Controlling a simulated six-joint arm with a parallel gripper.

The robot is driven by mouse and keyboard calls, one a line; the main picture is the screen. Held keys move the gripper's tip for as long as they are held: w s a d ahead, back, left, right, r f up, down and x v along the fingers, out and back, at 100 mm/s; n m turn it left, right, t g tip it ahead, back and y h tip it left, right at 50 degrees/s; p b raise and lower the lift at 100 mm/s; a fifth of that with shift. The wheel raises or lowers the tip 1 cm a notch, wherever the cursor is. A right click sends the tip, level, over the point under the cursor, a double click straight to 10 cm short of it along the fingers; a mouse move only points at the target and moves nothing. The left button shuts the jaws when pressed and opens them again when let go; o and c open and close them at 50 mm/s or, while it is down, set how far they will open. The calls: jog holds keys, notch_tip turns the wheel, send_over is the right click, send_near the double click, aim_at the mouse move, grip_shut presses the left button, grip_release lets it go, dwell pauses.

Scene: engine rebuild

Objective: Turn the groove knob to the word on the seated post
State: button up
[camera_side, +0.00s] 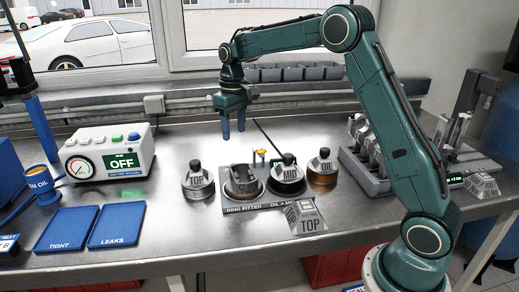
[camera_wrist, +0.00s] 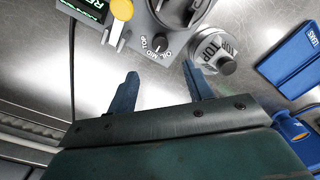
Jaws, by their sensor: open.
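The groove knob (camera_wrist: 160,42) is a small dark dial on the grey ring fitter, with OIL, MID and TOP printed around it, in the wrist view. I cannot tell for sure which word its pointer marks. In the side view the ring fitter (camera_side: 240,208) carries a metal ring-shaped part (camera_side: 243,181). The MID post (camera_side: 287,178), with a black knob on top, appears to stand on the fitter's right part. My gripper (camera_side: 233,131) is open and empty, above the bench behind the fitter; its blue fingers (camera_wrist: 163,88) point toward the knob's side in the wrist view.
The TOP post (camera_side: 197,182) stands left of the fitter, the OIL post (camera_side: 322,172) right. A yellow-topped stem (camera_wrist: 121,10) rises beside the knob. A block marked TOP (camera_side: 308,220) lies in front. Blue trays (camera_side: 117,224) and a gauge box (camera_side: 108,152) are at left.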

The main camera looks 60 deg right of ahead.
jog(key=shift+r, duration=0.9)
jog(key=s+a+r+t, duration=0.25)
jog(key=s+r, duration=0.25)
jog(key=s, duration=0.4)
jog(key=s+a+r+t, duration=0.1)
jog(key=s+a+r, duration=0.35)
jog(key=s, duration=0.35)
jog(key=s+a+f+t, duration=0.1)
jog(key=s+f, duration=0.1)
jog(key=s, duration=0.6)
jog(key=s+a+f+t, duration=0.1)
jog(key=s+f, duration=0.1)
jog(key=s, duration=0.6)
jog(key=shift+s+a+f, duration=0.15)
jog(key=shift+s+f, duration=0.05)
jog(key=shift+s, duration=0.2)
